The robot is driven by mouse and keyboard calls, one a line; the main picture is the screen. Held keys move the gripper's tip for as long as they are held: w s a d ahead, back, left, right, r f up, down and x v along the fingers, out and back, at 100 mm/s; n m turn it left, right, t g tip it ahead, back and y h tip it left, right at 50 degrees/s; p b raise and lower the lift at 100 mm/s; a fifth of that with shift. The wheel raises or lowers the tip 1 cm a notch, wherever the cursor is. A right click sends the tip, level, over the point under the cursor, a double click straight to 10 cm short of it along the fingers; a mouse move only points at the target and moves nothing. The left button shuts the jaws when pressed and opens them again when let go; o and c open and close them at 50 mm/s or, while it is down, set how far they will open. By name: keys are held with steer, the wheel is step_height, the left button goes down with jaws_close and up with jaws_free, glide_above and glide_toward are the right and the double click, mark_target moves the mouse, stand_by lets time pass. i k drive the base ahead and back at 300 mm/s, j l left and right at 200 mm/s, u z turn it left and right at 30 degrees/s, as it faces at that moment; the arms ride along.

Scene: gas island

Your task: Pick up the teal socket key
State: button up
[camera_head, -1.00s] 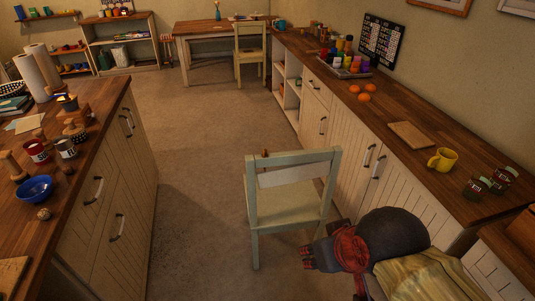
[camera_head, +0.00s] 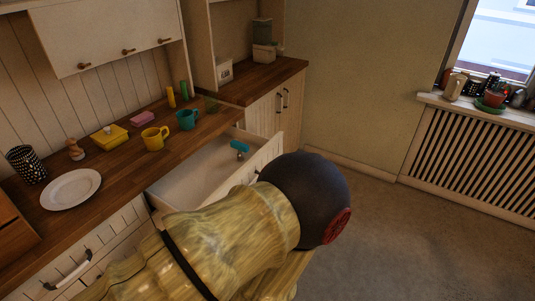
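A small teal object, which looks like the teal socket key (camera_head: 240,146), lies in an open white drawer (camera_head: 190,190) below the wooden counter. A small greyish part shows just below the teal part; at this size I cannot tell its exact shape. My arm crosses the lower middle of the view, in front of part of the drawer. My gripper does not show, so I cannot see whether it is open or shut.
On the counter (camera_head: 110,165) stand a teal mug (camera_head: 187,119), a yellow mug (camera_head: 154,138), a yellow butter dish (camera_head: 109,137), a white plate (camera_head: 70,189) and a dark patterned cup (camera_head: 26,164). Open floor (camera_head: 400,240) lies right, before a slatted radiator cover (camera_head: 470,160).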

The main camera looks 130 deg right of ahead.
mark_target(242, 147)
steer(key=z, duration=4.35)
steer(key=i+l+u, duration=0.35)
steer(key=i+l, duration=0.3)
steer(key=i+l+u, duration=0.35)
steer(key=i+l, duration=0.4)
